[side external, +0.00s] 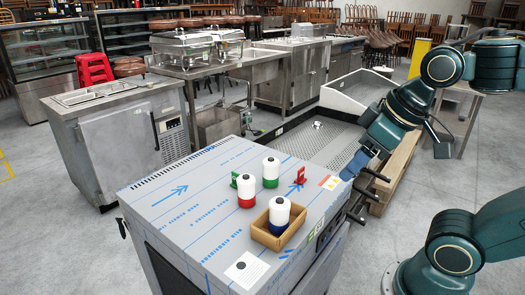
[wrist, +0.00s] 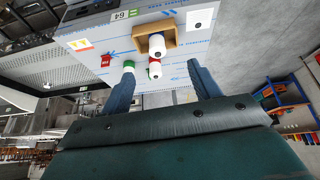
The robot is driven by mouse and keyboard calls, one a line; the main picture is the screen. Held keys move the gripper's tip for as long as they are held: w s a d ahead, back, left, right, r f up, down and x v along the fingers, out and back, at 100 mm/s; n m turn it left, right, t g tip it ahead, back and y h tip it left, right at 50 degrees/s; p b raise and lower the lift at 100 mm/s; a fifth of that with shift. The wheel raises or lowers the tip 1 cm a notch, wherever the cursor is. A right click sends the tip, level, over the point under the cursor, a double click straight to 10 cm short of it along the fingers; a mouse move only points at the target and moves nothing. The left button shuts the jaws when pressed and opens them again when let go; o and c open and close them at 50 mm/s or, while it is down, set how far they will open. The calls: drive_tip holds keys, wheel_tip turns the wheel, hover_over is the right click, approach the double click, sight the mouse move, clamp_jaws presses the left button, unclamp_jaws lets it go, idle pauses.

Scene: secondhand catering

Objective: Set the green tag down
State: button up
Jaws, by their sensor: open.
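The green tag (side external: 234,180) stands on the film-covered bench top (side external: 185,205) at the left of a red-based white bottle (side external: 246,190), which seems to hide part of it.
A green-based bottle (side external: 270,172) and a red tag (side external: 300,176) stand on the bench. A wooden box (side external: 262,234) holds a blue-based bottle (side external: 279,211). The bench's left part is clear. A perforated metal surface (side external: 315,140) lies behind.

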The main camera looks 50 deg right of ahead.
drive_tip(key=w+d+r+n+g, duration=0.15)
drive_tip(key=w+n, duration=0.25)
drive_tip(key=w, duration=0.7)
drive_tip(key=w+d+r+n+g, duration=0.15)
drive_tip(key=w+n, duration=0.35)
drive_tip(key=w, duration=0.7)
drive_tip(key=w+d+f+n+g, duration=0.1)
drive_tip(key=w+d+f+n, duration=0.2)
drive_tip(key=w+f, duration=0.5)
drive_tip(key=w+d+f+n+g, duration=0.1)
drive_tip(key=w+d+f+n, duration=0.3)
drive_tip(key=w+f, duration=0.4)
drive_tip(key=shift+w+n, duration=0.7)
drive_tip(key=shift+w, duration=0.1)
drive_tip(key=shift+f, duration=0.15)
drive_tip(key=shift+f, duration=4.25)
drive_tip(key=shift+f, duration=0.1)
